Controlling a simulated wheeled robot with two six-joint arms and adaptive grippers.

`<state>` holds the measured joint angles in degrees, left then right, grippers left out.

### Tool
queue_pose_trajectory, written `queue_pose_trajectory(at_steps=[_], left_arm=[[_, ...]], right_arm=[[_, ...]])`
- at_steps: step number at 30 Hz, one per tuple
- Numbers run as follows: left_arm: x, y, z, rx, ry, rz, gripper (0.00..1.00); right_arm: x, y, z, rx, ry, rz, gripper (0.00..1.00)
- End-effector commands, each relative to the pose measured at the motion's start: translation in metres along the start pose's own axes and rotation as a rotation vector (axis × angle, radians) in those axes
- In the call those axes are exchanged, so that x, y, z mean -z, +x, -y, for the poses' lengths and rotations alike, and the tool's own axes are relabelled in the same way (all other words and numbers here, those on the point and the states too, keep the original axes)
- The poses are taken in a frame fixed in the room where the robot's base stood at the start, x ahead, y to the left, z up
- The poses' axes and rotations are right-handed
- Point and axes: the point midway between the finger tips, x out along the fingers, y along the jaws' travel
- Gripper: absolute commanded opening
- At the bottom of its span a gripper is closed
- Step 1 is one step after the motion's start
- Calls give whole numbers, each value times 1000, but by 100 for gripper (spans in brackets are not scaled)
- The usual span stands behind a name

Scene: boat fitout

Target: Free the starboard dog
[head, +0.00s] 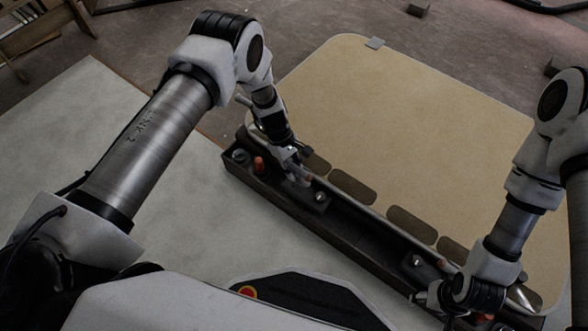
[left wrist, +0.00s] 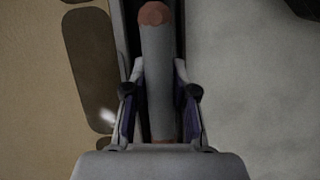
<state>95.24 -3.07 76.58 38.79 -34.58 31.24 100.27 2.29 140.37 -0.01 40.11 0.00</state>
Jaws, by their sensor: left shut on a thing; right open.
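My left gripper (head: 298,177) is at the left part of a long dark rail (head: 290,208) along the near edge of a tan hatch panel (head: 410,110). In the left wrist view its fingers (left wrist: 160,100) are shut on a grey round dog handle (left wrist: 158,60) with a reddish-brown end, one finger on each side. I cannot tell from the pictures whether this is the starboard dog. My right gripper (head: 428,297) is open low at the right end of the rail, partly hidden by its own wrist. A reddish tip (head: 442,264) shows beside it.
Bolted blocks (head: 320,197) sit along the rail. Dark oval slots (head: 353,187) line the panel's edge. The pale floor at left is clear.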

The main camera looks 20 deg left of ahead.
Motion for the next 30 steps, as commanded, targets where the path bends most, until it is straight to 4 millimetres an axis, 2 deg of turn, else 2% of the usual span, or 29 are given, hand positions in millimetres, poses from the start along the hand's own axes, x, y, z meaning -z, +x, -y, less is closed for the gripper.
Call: queue_pose_trajectory(at_steps=[12, 29, 30], left_arm=[[1, -2, -5, 84, 234, -8, 0], [2, -5, -7, 97, 278, -13, 1], [2, -5, -7, 97, 278, -13, 39]], right_arm=[[0, 6, 0, 0, 0, 0, 59], [0, 7, 0, 0, 0, 0, 59], [0, 7, 0, 0, 0, 0, 59]])
